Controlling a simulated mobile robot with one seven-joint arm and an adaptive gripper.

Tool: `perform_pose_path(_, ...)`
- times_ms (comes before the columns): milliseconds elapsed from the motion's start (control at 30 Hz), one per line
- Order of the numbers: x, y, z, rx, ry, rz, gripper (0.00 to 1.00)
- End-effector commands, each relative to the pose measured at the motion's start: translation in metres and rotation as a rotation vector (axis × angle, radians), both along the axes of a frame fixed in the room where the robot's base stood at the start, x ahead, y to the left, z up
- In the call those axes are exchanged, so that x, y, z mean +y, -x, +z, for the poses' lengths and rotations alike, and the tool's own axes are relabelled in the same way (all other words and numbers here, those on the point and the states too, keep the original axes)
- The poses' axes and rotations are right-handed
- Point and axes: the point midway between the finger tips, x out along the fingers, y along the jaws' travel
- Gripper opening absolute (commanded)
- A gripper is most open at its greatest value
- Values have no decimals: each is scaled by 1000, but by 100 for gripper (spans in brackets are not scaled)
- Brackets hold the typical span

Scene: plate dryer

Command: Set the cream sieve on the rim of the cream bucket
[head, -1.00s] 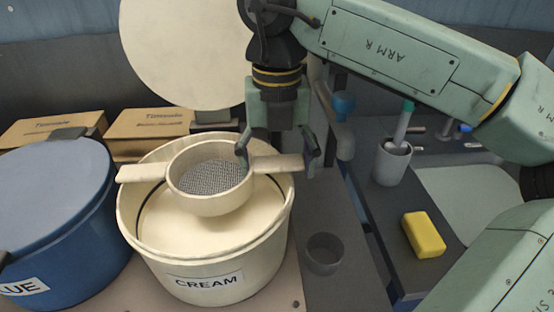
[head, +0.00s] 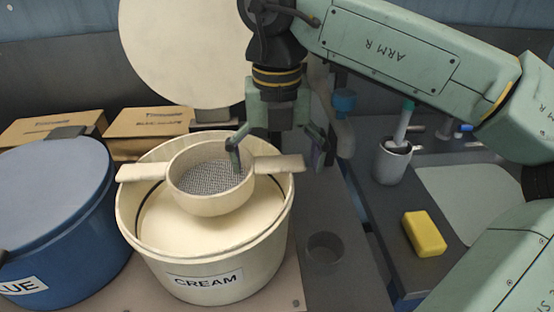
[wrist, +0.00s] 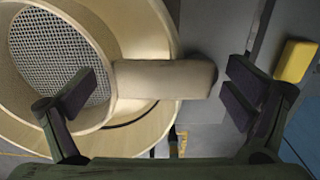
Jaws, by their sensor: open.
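The cream sieve (head: 212,205) is a round bowl with a grey mesh and two flat handles. It sits over the mouth of the cream bucket (head: 160,262), with its left handle over the left rim and its right handle (head: 278,164) over the right rim. My gripper (head: 277,160) is open above the right handle, its fingers spread apart. In the wrist view the handle (wrist: 165,79) lies between the two fingertips (wrist: 158,92), touching neither; the left fingertip shows over the mesh (wrist: 55,55).
A blue lidded bucket (head: 50,215) stands at the left. Two boxes (head: 150,122) are behind.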

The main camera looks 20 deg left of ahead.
Motion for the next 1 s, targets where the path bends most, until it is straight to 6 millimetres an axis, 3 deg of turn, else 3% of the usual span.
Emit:
perform_pose_path(367,0,0,5,-1,0,-1,98)
perform_pose_path(800,0,-1,67,-3,0,-3,98)
perform_pose_path(1000,-1,0,80,-1,0,-1,98)
